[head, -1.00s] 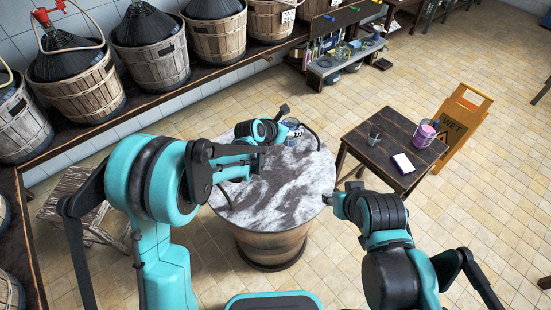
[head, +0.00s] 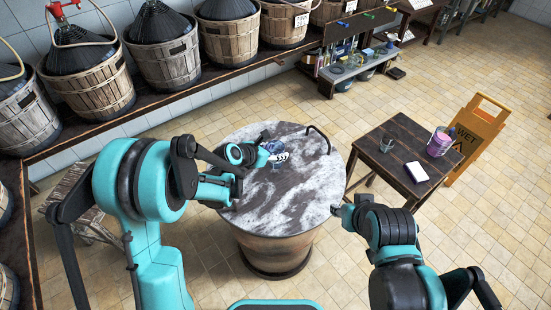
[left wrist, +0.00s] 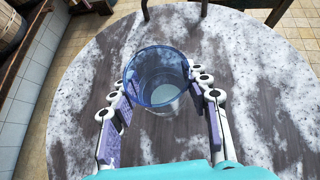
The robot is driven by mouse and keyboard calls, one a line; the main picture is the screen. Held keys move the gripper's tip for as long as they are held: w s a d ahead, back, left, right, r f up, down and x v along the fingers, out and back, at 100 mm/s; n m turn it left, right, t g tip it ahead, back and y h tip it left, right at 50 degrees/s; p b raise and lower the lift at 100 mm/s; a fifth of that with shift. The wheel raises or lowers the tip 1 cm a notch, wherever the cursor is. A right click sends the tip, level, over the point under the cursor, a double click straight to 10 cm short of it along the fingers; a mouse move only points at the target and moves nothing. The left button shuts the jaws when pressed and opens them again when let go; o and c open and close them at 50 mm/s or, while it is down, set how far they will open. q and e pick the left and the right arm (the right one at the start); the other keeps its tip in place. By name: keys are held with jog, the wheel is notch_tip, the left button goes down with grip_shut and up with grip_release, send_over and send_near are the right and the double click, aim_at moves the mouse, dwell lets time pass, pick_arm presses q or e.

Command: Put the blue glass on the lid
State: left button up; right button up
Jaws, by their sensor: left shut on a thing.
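The blue glass (left wrist: 156,78) is clear, blue-tinted and upright in the left wrist view, its open rim facing the camera. My left gripper (left wrist: 158,92) is shut on it, with fingers on both sides. In the head view the gripper (head: 279,156) holds the glass (head: 276,146) over the back of a round, marble-patterned top (head: 290,195). A black arched handle (head: 320,136) stands at that top's back right edge; this top looks like the lid. Whether the glass touches it, I cannot tell. My right gripper (head: 340,209) is beside the top's right edge; its fingers are unclear.
A dark wooden table (head: 405,163) at the right holds a grey cup (head: 386,144), a pink bucket (head: 439,144) and a white box (head: 417,171). Baskets (head: 94,88) line the back bench. The top's front and middle are clear.

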pick_arm(q)
jog(key=shift+f+b, duration=0.45)
jog(key=shift+f, duration=0.95)
jog(key=shift+f, duration=0.15)
jog(key=o, duration=1.3)
jog(key=shift+c, duration=0.2)
